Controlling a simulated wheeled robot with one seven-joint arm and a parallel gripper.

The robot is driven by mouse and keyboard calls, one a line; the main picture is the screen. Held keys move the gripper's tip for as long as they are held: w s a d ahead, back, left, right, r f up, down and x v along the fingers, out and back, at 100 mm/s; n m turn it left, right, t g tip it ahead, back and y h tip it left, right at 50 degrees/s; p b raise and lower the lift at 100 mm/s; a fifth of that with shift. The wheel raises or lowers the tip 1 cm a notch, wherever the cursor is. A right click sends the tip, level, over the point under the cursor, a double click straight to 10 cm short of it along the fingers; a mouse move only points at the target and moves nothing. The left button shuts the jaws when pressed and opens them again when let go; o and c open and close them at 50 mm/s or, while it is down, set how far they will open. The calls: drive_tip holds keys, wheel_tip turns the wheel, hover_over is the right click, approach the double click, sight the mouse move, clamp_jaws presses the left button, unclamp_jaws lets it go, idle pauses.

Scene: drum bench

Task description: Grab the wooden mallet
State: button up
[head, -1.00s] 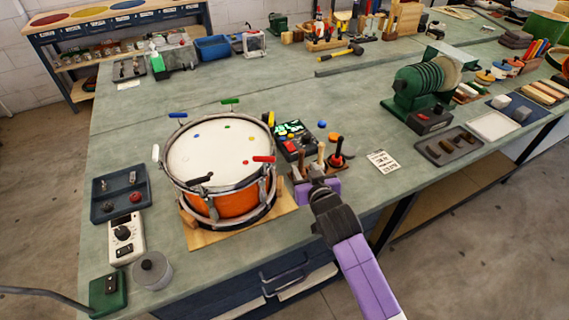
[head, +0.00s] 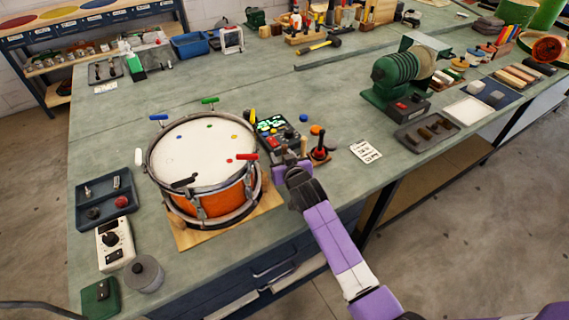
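A hammer with a yellow handle and dark head (head: 318,47) lies farther back on the bench.
A red-knobbed tool (head: 320,146) stands close right of the gripper, and a control box with a green display (head: 271,126) is behind it. A white card (head: 365,151), a dark tray (head: 425,133) and a green machine (head: 401,80) are further right.

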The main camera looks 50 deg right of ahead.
drive_tip(key=shift+c, duration=0.4)
clamp_jaws()
